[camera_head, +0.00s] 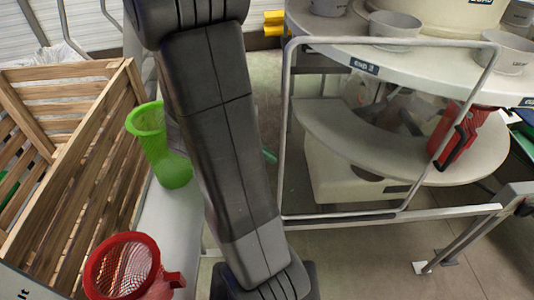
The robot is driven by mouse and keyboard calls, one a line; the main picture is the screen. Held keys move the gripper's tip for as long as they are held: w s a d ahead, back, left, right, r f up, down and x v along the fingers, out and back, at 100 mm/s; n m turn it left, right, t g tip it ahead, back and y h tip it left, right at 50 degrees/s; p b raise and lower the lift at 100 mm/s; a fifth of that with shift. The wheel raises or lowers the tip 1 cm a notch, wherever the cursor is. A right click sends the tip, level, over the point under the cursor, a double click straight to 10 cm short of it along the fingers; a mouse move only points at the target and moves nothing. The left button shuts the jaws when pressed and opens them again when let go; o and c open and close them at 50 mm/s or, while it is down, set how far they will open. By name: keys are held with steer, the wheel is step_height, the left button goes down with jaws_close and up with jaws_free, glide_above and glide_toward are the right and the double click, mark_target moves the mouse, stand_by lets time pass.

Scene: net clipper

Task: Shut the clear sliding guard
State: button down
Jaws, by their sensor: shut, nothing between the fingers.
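A clear guard in a thin grey tube frame (285,130) stands at centre right, in front of a round white machine (450,65). The white table ring and a lower curved shelf (330,125) show through it. The frame's left upright is just right of my dark arm, and its lower edge runs beside a light metal rail (400,216). I cannot tell how far along its travel the guard is. My arm crosses the middle of the view from top to bottom; my gripper is out of view.
A wooden slatted crate (75,170) stands at left. A green net cup (160,145) and a red net cup (122,270) sit on a pale ledge beside it. A red tool (460,135) is by the machine at right. Grey cups (395,25) stand on the ring. Bare floor shows at lower right.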

mark_target(426, 147)
steer(key=d+b, duration=0.1)
steer(key=d, duration=1.3)
steer(key=w+d+b, duration=0.1)
steer(key=d+b, duration=0.1)
steer(key=d, duration=1.3)
steer(key=d+b, duration=0.1)
steer(key=d, duration=1.3)
steer(key=shift+w+d, duration=0.15)
steer(key=shift+w, duration=0.1)
steer(key=shift+r, duration=0.15)
steer(key=shift+d+r, duration=0.1)
steer(key=shift+w, duration=0.1)
